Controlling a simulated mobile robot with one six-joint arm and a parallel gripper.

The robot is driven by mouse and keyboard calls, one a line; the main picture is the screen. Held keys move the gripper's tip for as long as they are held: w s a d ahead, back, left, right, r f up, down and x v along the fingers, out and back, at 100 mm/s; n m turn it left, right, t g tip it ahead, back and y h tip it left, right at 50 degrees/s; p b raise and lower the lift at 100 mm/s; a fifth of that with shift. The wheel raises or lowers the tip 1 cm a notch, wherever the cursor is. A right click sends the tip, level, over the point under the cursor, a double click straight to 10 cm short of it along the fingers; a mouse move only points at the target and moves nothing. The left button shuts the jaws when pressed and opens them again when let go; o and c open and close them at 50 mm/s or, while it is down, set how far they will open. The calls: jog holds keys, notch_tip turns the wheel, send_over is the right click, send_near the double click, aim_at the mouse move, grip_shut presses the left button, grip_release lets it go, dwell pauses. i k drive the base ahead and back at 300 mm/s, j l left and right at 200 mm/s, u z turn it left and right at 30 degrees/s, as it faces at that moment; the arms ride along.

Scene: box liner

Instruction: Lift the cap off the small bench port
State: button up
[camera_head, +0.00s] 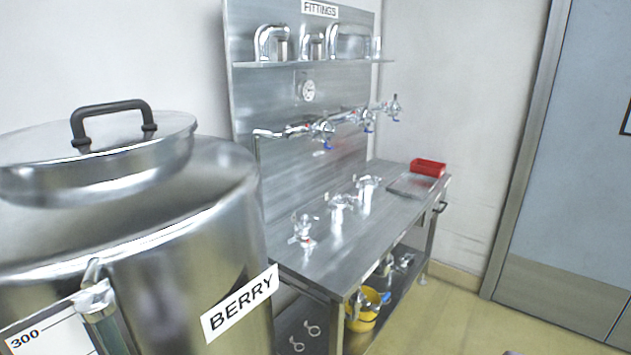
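A steel bench (330,245) stands along the wall in the head view. Three shiny metal fittings stand upright in a row on its top: a near one (303,230), a middle one (341,213) and a far one (367,193). The near one has a reddish mark low on its front. I cannot tell which of them is the small bench port, or make out a separate cap on any. My gripper does not show clearly. Only a small dark shape appears at the bottom edge, and I cannot tell what it is.
A large steel tank labelled BERRY (190,260) with a black-handled lid (112,122) fills the left. Several valves line the metal back panel (300,90). A yellow bucket (362,318) is underneath. Floor at right is clear.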

aim_at(304, 223)
jog(key=i+l+u, duration=0.3)
jog(key=i+u, duration=0.15)
jog(key=i, duration=0.2)
jog(key=i+l+u, duration=0.45)
jog(key=i, duration=0.2)
jog(key=i+l+u, duration=0.5)
jog(key=l, duration=0.25)
